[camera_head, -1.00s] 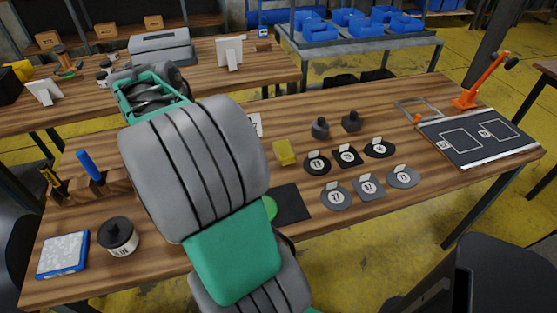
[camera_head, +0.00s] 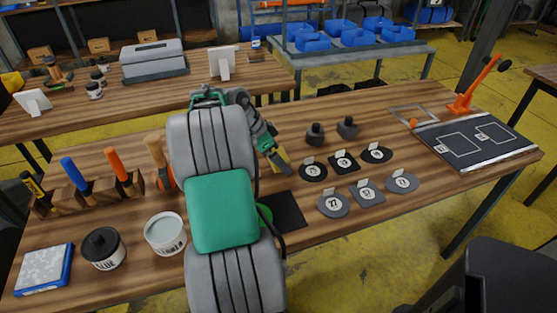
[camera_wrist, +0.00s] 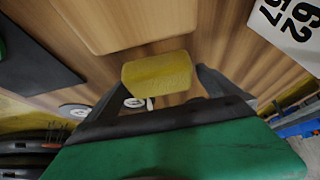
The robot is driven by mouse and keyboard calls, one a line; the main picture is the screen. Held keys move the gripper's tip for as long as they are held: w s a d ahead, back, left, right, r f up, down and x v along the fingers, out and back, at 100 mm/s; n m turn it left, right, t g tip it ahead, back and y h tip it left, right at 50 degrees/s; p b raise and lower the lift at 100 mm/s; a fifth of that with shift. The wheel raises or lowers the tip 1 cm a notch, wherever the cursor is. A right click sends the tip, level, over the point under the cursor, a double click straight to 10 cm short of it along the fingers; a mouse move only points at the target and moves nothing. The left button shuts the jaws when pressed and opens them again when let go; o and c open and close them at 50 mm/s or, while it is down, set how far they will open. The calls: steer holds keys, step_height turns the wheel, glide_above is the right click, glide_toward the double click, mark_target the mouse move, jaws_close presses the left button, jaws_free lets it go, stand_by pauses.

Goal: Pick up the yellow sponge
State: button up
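The yellow sponge (camera_head: 281,155) is on the wooden table, right of my arm in the head view, partly hidden by my gripper (camera_head: 276,160). In the wrist view the sponge (camera_wrist: 157,73) is a yellow block in the middle, between the tips of my dark fingers. My gripper (camera_wrist: 158,86) is open there, one finger on each side of the sponge. I cannot tell whether the fingers touch it.
Round and square numbered weights (camera_head: 333,204) stand right of the sponge, with two dark knobbed pieces (camera_head: 315,134) behind. A black mat (camera_head: 287,211) lies in front. A tool rack (camera_head: 76,198), a white tub (camera_head: 166,233) and a dark jar (camera_head: 103,248) are left.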

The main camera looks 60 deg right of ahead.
steer(key=c, duration=1.2)
steer(key=shift+c, duration=0.2)
steer(key=shift+r, duration=0.65)
steer(key=w+a+r+p, duration=0.2)
steer(key=w+a+r, duration=0.1)
steer(key=a+r, duration=0.8)
steer(key=a, duration=0.2)
steer(key=shift+w+a+r, duration=0.3)
steer(key=shift+r, duration=0.1)
